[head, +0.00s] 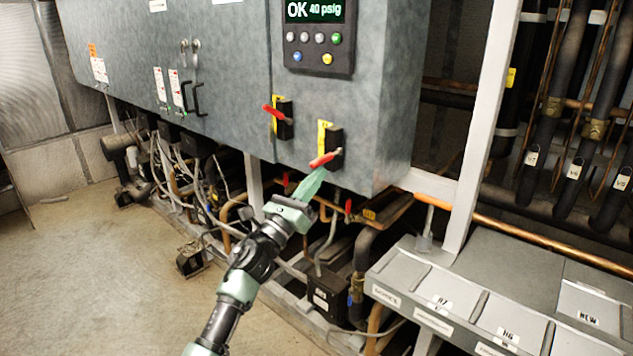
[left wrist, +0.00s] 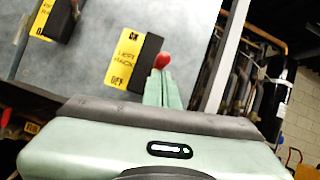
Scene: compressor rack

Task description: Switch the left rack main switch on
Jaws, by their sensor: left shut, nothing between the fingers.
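The left rack main switch is a black box (head: 334,146) with a red handle (head: 322,160) on the lower front of the grey cabinet. Its handle sticks out and slopes slightly down to the left in the head view. In the left wrist view its yellow label (left wrist: 124,58) reads LEFT RACK, with ON at the top and OFF at the bottom, beside the black box (left wrist: 147,62). My left gripper (head: 317,175) is shut and empty, its green fingertips just below the red handle. In the left wrist view the fingertips (left wrist: 161,78) overlap the red handle end (left wrist: 162,61); contact is unclear.
A similar red-handled switch (head: 284,120) sits up and left on the cabinet (head: 230,90). A display (head: 315,10) above reads OK 40 psig. Pipes and a white post (head: 483,130) stand right. A grey labelled ledge (head: 480,300) is at the lower right. Open floor (head: 90,270) lies left.

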